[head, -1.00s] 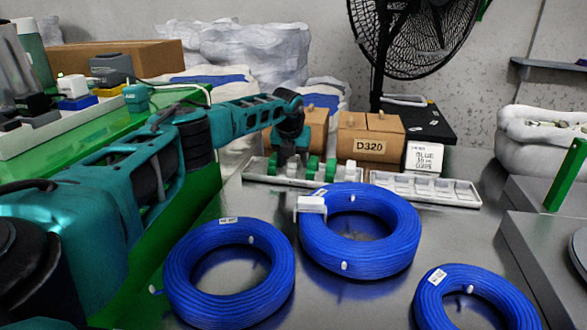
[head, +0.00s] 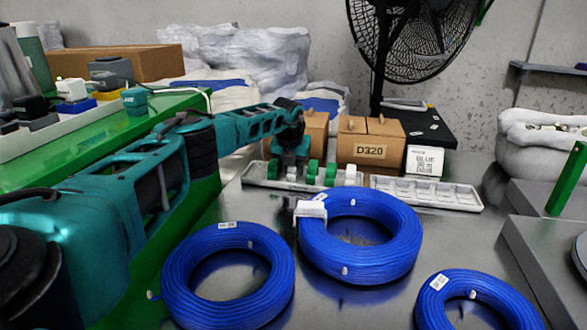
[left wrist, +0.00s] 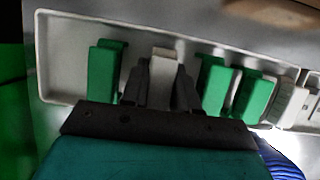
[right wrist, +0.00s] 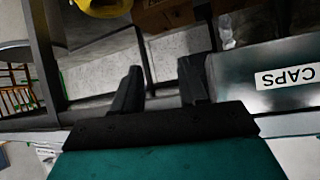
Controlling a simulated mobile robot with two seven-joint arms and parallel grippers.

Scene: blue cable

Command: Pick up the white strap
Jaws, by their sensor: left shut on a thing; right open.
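A long pale tray (left wrist: 60,62) holds a row of green and white straps. My left gripper (left wrist: 163,80) reaches down into it, and its fingers are shut on a white strap (left wrist: 163,62). Green straps (left wrist: 102,70) stand on both sides of the fingers, close by. In the head view my left gripper (head: 291,168) is over the left part of the tray (head: 262,180), and the held strap is mostly hidden there. Another white strap (head: 350,172) stands farther right. My right gripper (right wrist: 160,82) is open and empty, away from the tray.
Three blue cable coils (head: 360,235) lie on the metal table, with a white strap (head: 311,209) around one. An empty compartment tray (head: 426,192) adjoins the strap tray on the right. Cardboard boxes (head: 370,146) stand behind. A grey bin labelled CAPS (right wrist: 250,80) is near my right gripper.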

